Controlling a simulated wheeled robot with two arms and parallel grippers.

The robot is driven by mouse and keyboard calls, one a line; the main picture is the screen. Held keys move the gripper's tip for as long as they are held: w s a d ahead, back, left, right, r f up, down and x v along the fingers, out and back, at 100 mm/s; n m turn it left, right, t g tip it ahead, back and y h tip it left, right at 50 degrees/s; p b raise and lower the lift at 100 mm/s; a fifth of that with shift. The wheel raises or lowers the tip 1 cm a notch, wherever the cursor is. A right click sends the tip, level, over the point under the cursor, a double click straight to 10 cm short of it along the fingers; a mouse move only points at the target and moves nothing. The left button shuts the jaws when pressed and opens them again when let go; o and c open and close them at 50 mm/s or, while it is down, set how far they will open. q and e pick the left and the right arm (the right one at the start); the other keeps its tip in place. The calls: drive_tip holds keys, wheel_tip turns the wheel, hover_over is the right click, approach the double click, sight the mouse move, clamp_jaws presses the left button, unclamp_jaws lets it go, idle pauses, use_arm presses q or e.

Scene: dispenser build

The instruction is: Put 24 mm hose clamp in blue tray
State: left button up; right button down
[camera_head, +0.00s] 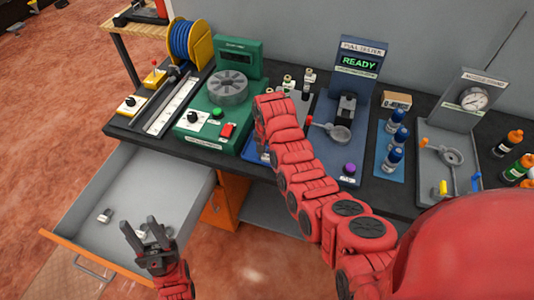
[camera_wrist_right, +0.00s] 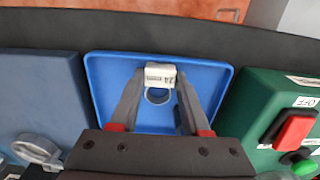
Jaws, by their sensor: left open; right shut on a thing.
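My right gripper (camera_wrist_right: 160,80) is shut on a hose clamp, a metal ring (camera_wrist_right: 157,96) with a white tag (camera_wrist_right: 160,70); the size print is too small to read. It holds the clamp over the blue tray (camera_wrist_right: 107,82), whose visible floor is otherwise bare. I cannot tell whether the clamp touches the tray. In the head view my right arm hides the right gripper, the clamp and most of the tray. My left gripper (camera_head: 138,224) is open and empty above the open grey drawer (camera_head: 135,180).
Loose clamps (camera_head: 105,215) lie in the drawer, some near my left gripper. A green machine (camera_head: 228,98) stands left of the tray and a blue pull tester (camera_head: 357,85) right of it. Blue bottles (camera_head: 394,148) and a gauge stand (camera_head: 465,115) are further right.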

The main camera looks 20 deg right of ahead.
sight(267, 157)
drive_tip(key=shift+c, duration=1.9)
unclamp_jaws()
drive_tip(key=shift+r, duration=0.25)
wheel_tip(267, 157, up, 2)
drive_tip(key=shift+r+b, duration=0.2)
drive_tip(key=shift+b, duration=0.35)
wheel_tip(267, 157, up, 9)
drive_tip(key=p, duration=0.5)
drive_tip(key=shift+r, duration=0.15)
